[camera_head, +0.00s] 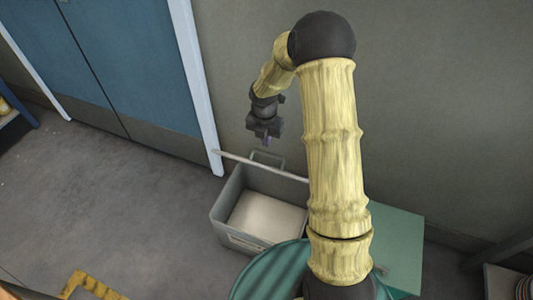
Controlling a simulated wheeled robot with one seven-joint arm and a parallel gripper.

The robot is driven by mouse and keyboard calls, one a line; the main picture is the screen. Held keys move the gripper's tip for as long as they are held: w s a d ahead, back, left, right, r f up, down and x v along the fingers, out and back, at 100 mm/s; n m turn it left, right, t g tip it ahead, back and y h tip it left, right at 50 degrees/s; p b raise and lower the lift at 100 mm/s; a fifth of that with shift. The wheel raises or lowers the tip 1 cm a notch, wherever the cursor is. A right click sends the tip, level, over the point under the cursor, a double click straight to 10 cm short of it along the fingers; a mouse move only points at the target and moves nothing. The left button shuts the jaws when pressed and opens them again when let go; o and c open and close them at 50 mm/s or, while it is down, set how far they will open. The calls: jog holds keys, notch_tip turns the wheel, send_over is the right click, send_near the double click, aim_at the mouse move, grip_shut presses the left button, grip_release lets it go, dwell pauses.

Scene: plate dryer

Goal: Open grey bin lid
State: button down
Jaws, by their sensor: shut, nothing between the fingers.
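The grey bin (228,215) stands on the floor near the wall, left of my arm. Its top is open to view and its pale inside bottom shows. The lid (235,159) shows as a thin light strip along the bin's back, seen nearly edge-on and apparently raised. A grey loop handle (281,156) shows at this strip. My gripper (266,143) is shut and empty, pointing down just above the handle area. I cannot tell whether it touches the lid. My arm hides the bin's right end.
A green round surface (262,274) and a flat green panel (403,235) lie close in front and to the right. Blue doors (130,60) with a pale frame stand at the left. A shelf (505,280) is at the lower right. The left floor is mostly clear.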

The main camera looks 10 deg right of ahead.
jog(key=f, duration=0.3)
jog(key=f+b, duration=0.1)
jog(key=f, duration=0.2)
jog(key=f+b, duration=0.1)
jog(key=f, duration=0.3)
jog(key=shift+w+d, duration=0.2)
jog(key=shift+w, duration=0.05)
jog(key=shift+r, duration=0.1)
